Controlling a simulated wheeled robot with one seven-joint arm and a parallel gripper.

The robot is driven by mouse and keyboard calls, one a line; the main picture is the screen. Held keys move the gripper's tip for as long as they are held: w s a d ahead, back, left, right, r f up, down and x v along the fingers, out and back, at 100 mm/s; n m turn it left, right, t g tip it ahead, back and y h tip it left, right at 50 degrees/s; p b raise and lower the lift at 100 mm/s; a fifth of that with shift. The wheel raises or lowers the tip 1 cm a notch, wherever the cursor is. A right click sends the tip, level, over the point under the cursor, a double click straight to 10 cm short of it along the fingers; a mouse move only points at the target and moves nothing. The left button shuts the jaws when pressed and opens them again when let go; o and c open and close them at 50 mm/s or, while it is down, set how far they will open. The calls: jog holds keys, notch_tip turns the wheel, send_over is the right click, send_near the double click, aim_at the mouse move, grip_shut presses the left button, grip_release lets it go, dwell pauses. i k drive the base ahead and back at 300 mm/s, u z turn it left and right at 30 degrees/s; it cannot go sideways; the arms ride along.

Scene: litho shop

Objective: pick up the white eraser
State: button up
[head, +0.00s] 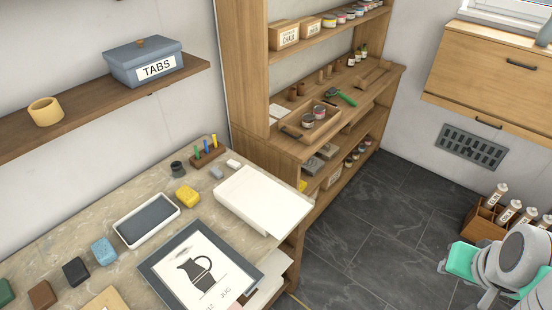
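A small white block that looks like the eraser (233,164) lies near the back right of the stone-topped table (60,228). It sits just behind the white paper stack and to the right of a small grey-blue block (216,172). It appears to lie flat with nothing on top of it. Part of my arm, grey and teal, shows at the bottom right, well away from the table. My gripper's fingers do not show in this view.
A jug print (198,272) lies in front. A wooden shelf unit (243,80) stands behind; open floor (375,240) lies right.

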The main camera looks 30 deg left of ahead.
aim_at(232, 163)
jog(key=z, duration=0.05)
jog(key=i, duration=2.3)
jog(key=u, duration=3.45)
jog(key=i, duration=0.5)
